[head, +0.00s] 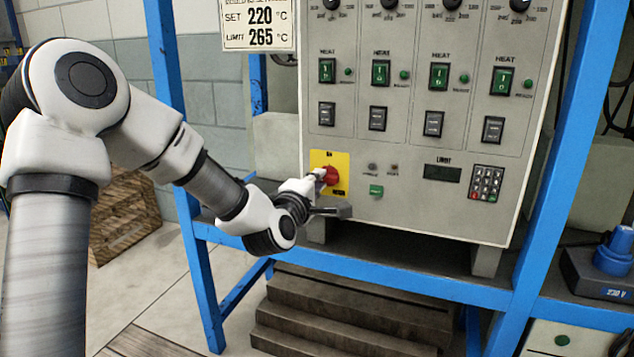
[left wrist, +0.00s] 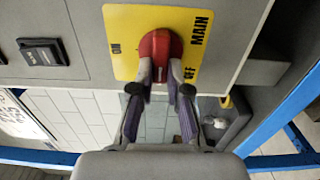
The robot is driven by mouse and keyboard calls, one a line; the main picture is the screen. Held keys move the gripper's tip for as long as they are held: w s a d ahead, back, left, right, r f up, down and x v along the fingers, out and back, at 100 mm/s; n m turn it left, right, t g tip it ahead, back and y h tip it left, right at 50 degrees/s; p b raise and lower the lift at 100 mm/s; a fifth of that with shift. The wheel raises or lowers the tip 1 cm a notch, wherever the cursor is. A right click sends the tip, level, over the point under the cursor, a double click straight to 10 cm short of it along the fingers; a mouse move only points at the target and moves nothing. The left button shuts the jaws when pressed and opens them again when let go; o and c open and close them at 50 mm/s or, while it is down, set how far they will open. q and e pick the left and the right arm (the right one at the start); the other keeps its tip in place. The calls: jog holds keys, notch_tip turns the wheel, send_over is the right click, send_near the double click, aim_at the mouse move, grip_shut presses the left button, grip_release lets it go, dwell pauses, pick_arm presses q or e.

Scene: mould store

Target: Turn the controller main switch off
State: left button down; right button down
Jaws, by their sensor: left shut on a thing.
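The controller (head: 410,205) is a grey panel box on a blue frame. Its main switch is a red rotary knob (head: 331,176) on a yellow plate (head: 342,160) at the panel's lower left. In the left wrist view the red knob (left wrist: 156,46) sits on the yellow plate (left wrist: 123,67) marked ON and MAIN, with another word partly covered. My left gripper (left wrist: 160,83) has its two fingers closed on either side of the knob's handle. In the head view the left gripper (head: 320,180) reaches the knob from the left. The right gripper is not in view.
Green HEAT switches (head: 381,73) and black switches (head: 378,118) fill the panel above. A keypad (head: 486,183) and dark display (head: 443,172) are at its lower right. Blue frame posts (head: 178,130) stand beside the panel. Wooden steps (head: 340,310) lie below.

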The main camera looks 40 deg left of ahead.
pick_arm(q)
jog(key=c, duration=1.1)
grip_release()
jog(key=shift+c, duration=0.2)
jog(key=v, duration=0.7)
jog(key=shift+s, duration=0.25)
